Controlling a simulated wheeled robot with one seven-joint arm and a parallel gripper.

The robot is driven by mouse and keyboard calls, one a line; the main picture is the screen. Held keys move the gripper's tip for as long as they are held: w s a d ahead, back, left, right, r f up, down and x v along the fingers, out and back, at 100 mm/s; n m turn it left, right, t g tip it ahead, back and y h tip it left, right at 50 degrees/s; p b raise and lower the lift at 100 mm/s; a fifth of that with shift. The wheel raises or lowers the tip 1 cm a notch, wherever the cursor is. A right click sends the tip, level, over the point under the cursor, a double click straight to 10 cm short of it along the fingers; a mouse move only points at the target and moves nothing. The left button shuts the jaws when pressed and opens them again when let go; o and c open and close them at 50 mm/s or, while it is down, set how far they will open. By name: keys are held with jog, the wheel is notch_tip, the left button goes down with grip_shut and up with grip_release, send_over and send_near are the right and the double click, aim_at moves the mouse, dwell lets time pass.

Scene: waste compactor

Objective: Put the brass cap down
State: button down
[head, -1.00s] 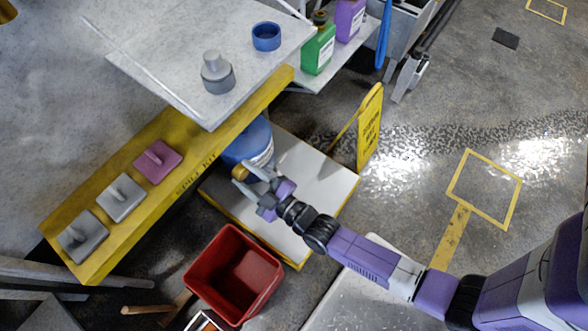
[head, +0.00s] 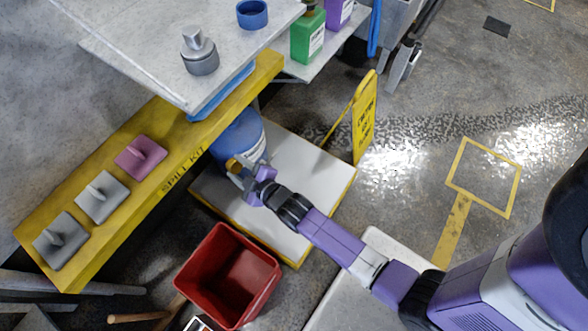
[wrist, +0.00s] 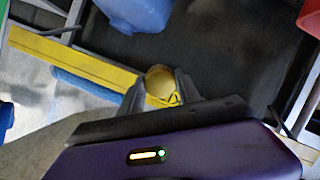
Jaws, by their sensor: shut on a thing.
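The brass cap (head: 233,164) is held in my gripper (head: 241,170), in front of the blue drum (head: 238,138) in the head view. In the wrist view the round brass cap (wrist: 160,82) sits between the two fingertips of my gripper (wrist: 160,90). The fingers are shut on it. The drum stands on a white platform (head: 310,180) with yellow edges. The head view does not show clearly whether the cap touches the drum.
A yellow spill kit ledge (head: 180,150) with several handled blocks runs along the left. A grey shelf (head: 130,40) overhangs the drum. A red bin (head: 228,275) stands in front of the platform. A yellow floor sign (head: 363,120) stands to the right. The platform's right part is clear.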

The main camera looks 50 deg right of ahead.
aim_at(240, 167)
jog(key=f, duration=0.1)
jog(key=f+b, duration=0.1)
jog(key=d+f+g, duration=0.1)
jog(key=shift+w+d+m+h, duration=0.1)
jog(key=shift+w+m+h, duration=0.2)
jog(key=shift+w, duration=0.1)
jog(key=s+d+f+m+g+y+b, duration=0.1)
jog(key=s+d+f+m+g+b, duration=0.3)
jog(key=d+f+m+g+b, duration=0.35)
jog(key=s+d+f+m+g+y+b, duration=0.1)
jog(key=s+d+f+m+g+b, duration=0.4)
jog(key=d+f+b, duration=0.4)
jog(key=shift+n+g, duration=0.25)
jog(key=shift+n, duration=0.4)
jog(key=f+b, duration=0.3)
jog(key=f, duration=0.3)
jog(key=f+b, duration=0.4)
jog(key=f, duration=0.2)
jog(key=f+b, duration=0.4)
jog(key=f, duration=0.2)
jog(key=shift+w+a+f, duration=0.15)
jog(key=shift+a+f, duration=0.2)
jog(key=shift+a, duration=0.05)
jog(key=shift+r, duration=0.1)
jog(key=c, duration=0.8)
grip_release()
jog(key=shift+c, duration=0.2)
